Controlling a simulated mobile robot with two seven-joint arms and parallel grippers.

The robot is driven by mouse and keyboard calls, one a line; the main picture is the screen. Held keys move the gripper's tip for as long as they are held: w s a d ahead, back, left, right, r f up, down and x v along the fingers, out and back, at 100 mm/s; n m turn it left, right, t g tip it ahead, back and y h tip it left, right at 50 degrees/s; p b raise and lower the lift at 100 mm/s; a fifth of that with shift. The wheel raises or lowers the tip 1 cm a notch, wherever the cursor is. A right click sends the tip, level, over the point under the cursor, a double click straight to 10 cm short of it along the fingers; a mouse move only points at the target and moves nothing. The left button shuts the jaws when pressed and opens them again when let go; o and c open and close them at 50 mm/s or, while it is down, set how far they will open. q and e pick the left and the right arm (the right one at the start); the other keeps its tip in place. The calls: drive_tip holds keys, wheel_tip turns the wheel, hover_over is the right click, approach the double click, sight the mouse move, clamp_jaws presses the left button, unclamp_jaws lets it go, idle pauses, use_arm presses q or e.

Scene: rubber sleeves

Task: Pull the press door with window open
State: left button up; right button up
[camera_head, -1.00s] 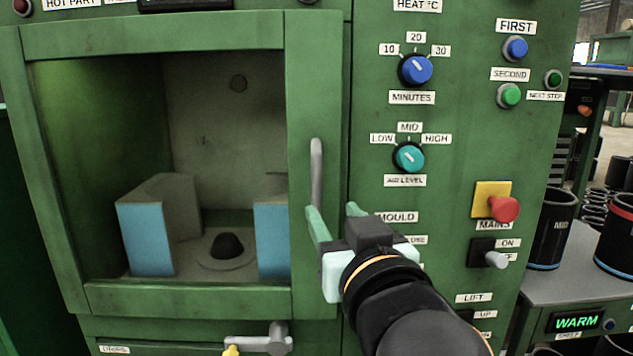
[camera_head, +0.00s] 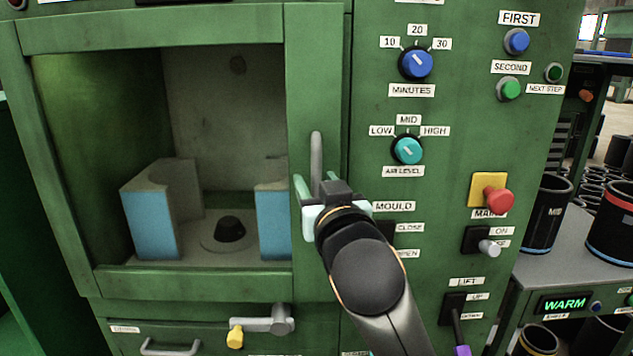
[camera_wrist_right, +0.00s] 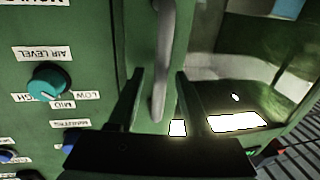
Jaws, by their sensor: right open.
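The press door (camera_head: 315,85) is green with a large window and looks shut in its frame. Its grey vertical bar handle (camera_head: 316,155) is on the door's right side. My right gripper (camera_head: 325,188) is at the lower part of the handle. In the right wrist view, the handle (camera_wrist_right: 162,60) runs between the two open fingers (camera_wrist_right: 158,95), with space on both sides. My left gripper is not in view. Through the window, blue-faced mould blocks (camera_head: 151,224) and a dark plug (camera_head: 230,229) show inside.
A grey latch lever (camera_head: 270,322) is below the door. Black sleeves (camera_head: 546,215) stand on a bench at the right.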

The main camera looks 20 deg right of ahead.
drive_tip(key=shift+w, duration=0.25)
clamp_jaws()
idle(1.4)
